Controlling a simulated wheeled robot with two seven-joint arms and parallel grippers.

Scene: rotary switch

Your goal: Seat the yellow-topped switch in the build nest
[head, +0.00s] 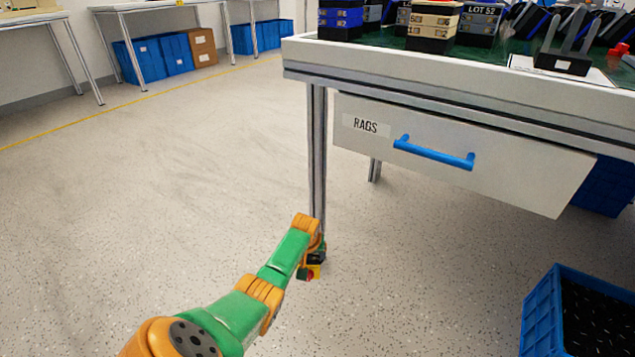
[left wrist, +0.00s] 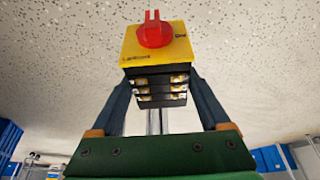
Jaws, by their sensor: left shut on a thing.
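The yellow-topped switch (left wrist: 133,52) has a red rotary knob and a black stacked body with metal terminals. In the left wrist view it sits between the two fingers of my left gripper (left wrist: 162,92), which is shut on its body. In the head view the switch (head: 314,272) is small and partly hidden at the end of my left arm. My left gripper (head: 315,257) is low over the floor, in front of the table leg. I cannot make out the build nest for certain. My right gripper is not in view.
A table (head: 430,72) with a drawer marked RAGS (head: 450,150) and a blue handle stands at upper right. A blue crate (head: 545,315) is at lower right. The floor at left is clear.

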